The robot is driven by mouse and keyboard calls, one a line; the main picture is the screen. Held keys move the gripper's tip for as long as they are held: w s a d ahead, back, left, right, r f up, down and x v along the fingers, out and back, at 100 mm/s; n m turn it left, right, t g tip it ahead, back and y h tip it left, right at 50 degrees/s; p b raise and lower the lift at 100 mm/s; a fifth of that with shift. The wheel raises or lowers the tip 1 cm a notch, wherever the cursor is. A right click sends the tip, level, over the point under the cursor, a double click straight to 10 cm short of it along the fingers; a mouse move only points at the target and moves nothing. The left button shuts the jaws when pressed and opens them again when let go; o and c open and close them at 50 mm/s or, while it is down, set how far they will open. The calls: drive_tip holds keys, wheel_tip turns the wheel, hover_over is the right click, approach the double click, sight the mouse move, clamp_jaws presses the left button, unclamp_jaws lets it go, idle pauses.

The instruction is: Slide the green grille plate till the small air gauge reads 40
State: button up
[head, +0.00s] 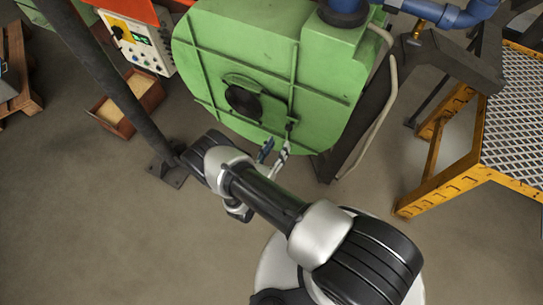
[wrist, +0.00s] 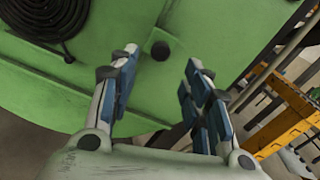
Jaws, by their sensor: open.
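A large green housing (head: 270,60) carries a round dark ringed grille (head: 243,97), which also shows at the top left of the wrist view (wrist: 45,20). I cannot make out a separate edge for the green grille plate. A small black round knob (wrist: 160,50) stands on the green face in the wrist view. My gripper (head: 273,155) is at the housing's lower edge in the head view. In the wrist view my gripper (wrist: 158,75) is open and empty, its fingers on either side of the knob's line and apart from it. No small air gauge can be made out.
A control box (head: 137,42) with a green display stands at the left, above an open brown box (head: 128,103). A dark slanted post (head: 110,80) is left of my arm. A yellow-framed mesh platform (head: 500,130) stands at the right. The floor in front is clear.

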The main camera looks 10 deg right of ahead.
drive_tip(key=v, duration=0.5)
drive_tip(key=shift+r, duration=0.1)
idle(0.4)
drive_tip(key=d+r+m+g+h, duration=0.1)
drive_tip(key=d+r+m+g, duration=0.3)
drive_tip(key=r+m+g, duration=0.65)
drive_tip(key=d+r+m+g+h, duration=0.25)
drive_tip(key=d+r+m, duration=0.3)
drive_tip(key=r, duration=1.05)
drive_tip(key=s+a+r+m+t+y, duration=0.1)
drive_tip(key=s+r+m+t+y, duration=0.2)
drive_tip(key=s+r+m+y, duration=1.1)
drive_tip(key=shift+s+a+r+m, duration=0.2)
drive_tip(key=shift+s+r+m, duration=0.7)
drive_tip(key=shift+s+r, duration=1.25)
